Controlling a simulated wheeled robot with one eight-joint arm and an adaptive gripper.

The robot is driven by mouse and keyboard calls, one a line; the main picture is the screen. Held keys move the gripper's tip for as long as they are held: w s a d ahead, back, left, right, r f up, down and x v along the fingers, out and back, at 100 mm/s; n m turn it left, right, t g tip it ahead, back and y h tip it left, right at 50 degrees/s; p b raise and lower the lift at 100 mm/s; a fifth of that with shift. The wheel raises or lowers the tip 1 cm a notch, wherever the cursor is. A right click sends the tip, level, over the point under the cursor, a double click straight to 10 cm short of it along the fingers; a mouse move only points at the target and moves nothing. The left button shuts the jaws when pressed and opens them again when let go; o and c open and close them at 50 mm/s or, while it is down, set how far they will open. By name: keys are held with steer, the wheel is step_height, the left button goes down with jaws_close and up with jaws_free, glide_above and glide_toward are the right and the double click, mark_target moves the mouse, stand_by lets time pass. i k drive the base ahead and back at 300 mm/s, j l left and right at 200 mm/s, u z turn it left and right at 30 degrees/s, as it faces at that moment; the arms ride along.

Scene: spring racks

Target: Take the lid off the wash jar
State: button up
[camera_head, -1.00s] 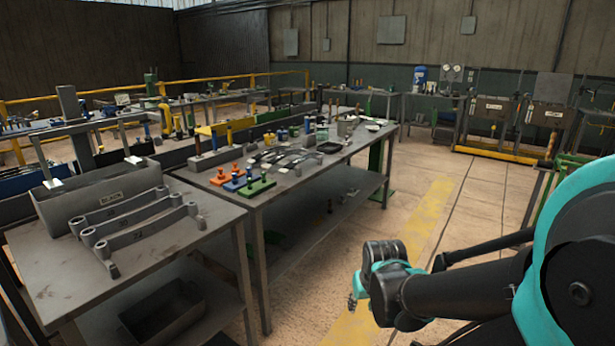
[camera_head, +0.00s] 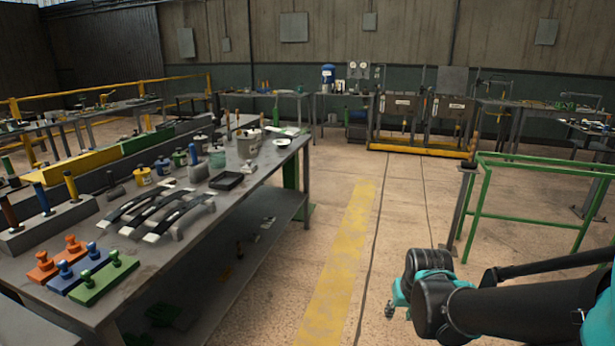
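Several small jars and pots stand toward the far end of the long grey bench (camera_head: 215,215). They include a grey lidded pot (camera_head: 200,146), a teal jar (camera_head: 217,158), a larger grey pot (camera_head: 248,145) and a yellow-banded jar (camera_head: 142,177). I cannot tell which is the wash jar; labels are too small to read. My gripper (camera_head: 391,309) is low at the lower right, over the floor and well apart from the bench. Its fingers are mostly hidden behind my arm, so its opening does not show.
Dark curved springs (camera_head: 160,212), coloured blocks (camera_head: 90,275) and a black tray (camera_head: 226,181) lie on the bench. A green rail frame (camera_head: 530,214) stands at right. The floor with the yellow stripe (camera_head: 340,265) is clear.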

mark_target(217, 149)
steer(key=i+l+u, duration=0.1)
steer(key=i+u, duration=0.25)
steer(key=i, duration=0.15)
steer(key=i+l+u, duration=0.35)
steer(key=i, duration=0.15)
steer(key=i+l+u, duration=0.35)
steer(key=i, duration=0.15)
steer(key=j, duration=0.1)
